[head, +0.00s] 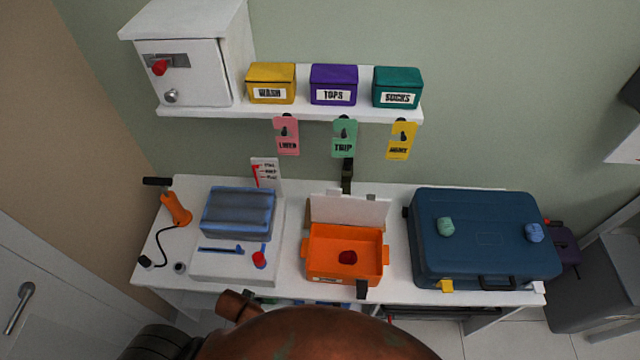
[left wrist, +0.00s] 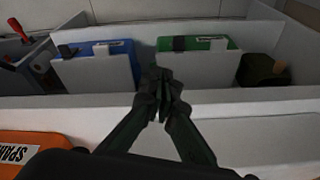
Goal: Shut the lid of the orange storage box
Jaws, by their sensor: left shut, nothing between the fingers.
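My left gripper (left wrist: 166,93) shows in the left wrist view, shut and empty, in front of a grey ledge. An orange surface with a white label (left wrist: 30,150) is at lower left there; I cannot tell whether it is the box. Neither gripper's fingers show in the head view.
A blue suitcase (head: 485,235) stands right of the box, a white station with a blue-grey block (head: 238,213) left. A shelf (head: 300,112) with hanging tags is above. A blue case (left wrist: 95,68) and a green case (left wrist: 198,65) stand behind the ledge.

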